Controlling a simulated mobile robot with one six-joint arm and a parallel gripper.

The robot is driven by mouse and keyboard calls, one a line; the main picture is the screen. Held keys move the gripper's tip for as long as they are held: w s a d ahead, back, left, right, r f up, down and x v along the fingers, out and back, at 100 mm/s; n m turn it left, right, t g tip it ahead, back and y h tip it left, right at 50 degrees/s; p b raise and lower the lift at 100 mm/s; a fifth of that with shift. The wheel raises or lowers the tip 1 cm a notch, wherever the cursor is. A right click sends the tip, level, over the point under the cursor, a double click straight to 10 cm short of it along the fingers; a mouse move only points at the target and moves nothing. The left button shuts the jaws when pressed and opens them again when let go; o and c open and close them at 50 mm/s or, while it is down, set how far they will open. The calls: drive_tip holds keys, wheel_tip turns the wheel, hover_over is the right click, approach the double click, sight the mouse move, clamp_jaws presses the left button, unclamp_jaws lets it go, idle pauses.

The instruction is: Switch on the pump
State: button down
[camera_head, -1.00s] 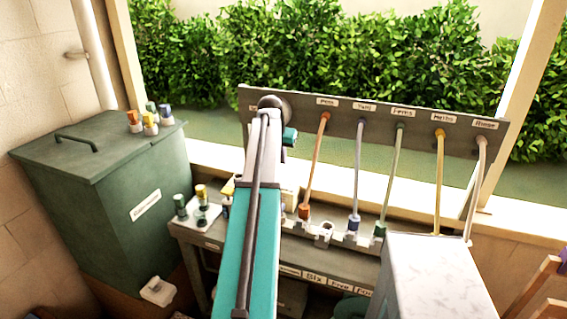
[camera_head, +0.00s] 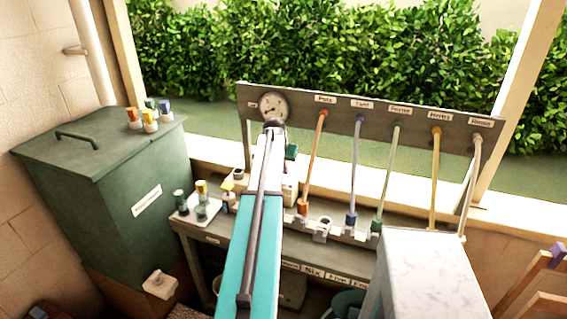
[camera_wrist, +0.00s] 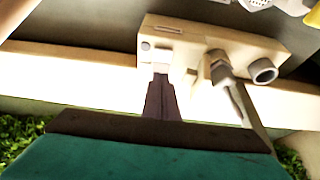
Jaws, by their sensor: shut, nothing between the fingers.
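The pump appears to be the cream box (camera_wrist: 200,42) in the wrist view, with a grey ring-shaped port (camera_wrist: 263,70) and a grey fitting beside it. In the head view my arm hides part of the cream box (camera_head: 290,190) and most of my gripper. The switch's state cannot be made out.
A board (camera_head: 340,112) with a gauge (camera_head: 273,107) and several labelled coloured hoses stands behind the bench. A green bin (camera_head: 150,215) with coloured connectors on its lid is at left. A white tray (camera_head: 183,214) holds more connectors. A marble-topped block (camera_head: 425,265) stands at right.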

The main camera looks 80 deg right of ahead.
sight(286, 179)
drive_tip(key=shift+p+x, duration=0.5)
drive_tip(key=shift+x, duration=1.1)
drive_tip(key=shift+s, duration=0.1)
